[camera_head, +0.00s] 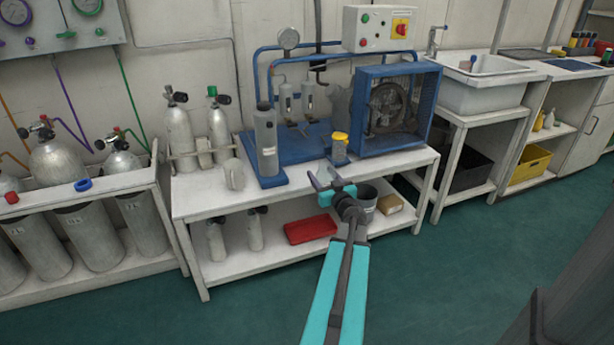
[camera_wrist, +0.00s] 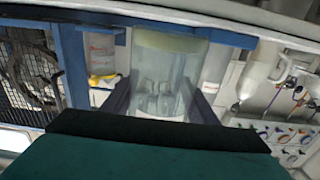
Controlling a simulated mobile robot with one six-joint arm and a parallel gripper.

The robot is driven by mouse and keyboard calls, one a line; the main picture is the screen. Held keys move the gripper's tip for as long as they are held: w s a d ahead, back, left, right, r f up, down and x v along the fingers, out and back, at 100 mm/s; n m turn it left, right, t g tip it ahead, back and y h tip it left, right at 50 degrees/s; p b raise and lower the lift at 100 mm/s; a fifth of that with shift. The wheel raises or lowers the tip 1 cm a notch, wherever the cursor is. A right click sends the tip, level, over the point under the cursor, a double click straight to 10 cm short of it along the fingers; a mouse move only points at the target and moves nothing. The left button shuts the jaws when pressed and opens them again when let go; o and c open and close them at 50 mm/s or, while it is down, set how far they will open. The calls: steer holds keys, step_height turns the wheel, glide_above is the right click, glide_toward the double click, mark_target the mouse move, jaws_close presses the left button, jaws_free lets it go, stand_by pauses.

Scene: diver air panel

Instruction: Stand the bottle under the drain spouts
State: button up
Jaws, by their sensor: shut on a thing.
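My gripper (camera_head: 325,179) is shut on a clear bottle (camera_wrist: 168,65), seen between the two fingers in the wrist view, where the scene appears upside down. The bottle has a pale yellowish layer at the end near the picture's top. In the head view the bottle is hard to make out. My gripper is at the front edge of the bench, in front of the blue stand. Two clear filter bowls (camera_head: 287,103) with the drain spouts (camera_head: 291,124) under them stand farther back, left of the gripper. They show blurred through the bottle.
A yellow-lidded jar (camera_head: 340,150) stands just behind my gripper. A tall grey cylinder (camera_head: 266,143) stands to the left, and a blue caged fan unit (camera_head: 392,110) to the right. The white bench (camera_head: 210,202) has free room at its front left. A red tray (camera_head: 310,230) lies on the lower shelf.

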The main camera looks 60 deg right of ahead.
steer(key=shift+w, duration=0.1)
steer(key=b+x, duration=0.3)
steer(key=x, duration=0.9)
steer(key=shift+w+d+f, duration=0.1)
steer(key=shift+w+d, duration=0.05)
steer(key=shift+d, duration=0.1)
steer(key=shift+w+d, duration=0.35)
steer(key=shift+w, duration=0.25)
steer(key=shift+w, duration=0.1)
steer(key=shift+w+d+f+b, duration=0.25)
steer(key=shift+w+d+b, duration=0.35)
steer(key=shift+w, duration=0.15)
steer(key=shift+w+d+f+b, duration=0.2)
steer(key=shift+w+d+b, duration=0.35)
steer(key=shift+w, duration=0.2)
steer(key=shift+f, duration=0.25)
steer(key=shift+f, duration=0.1)
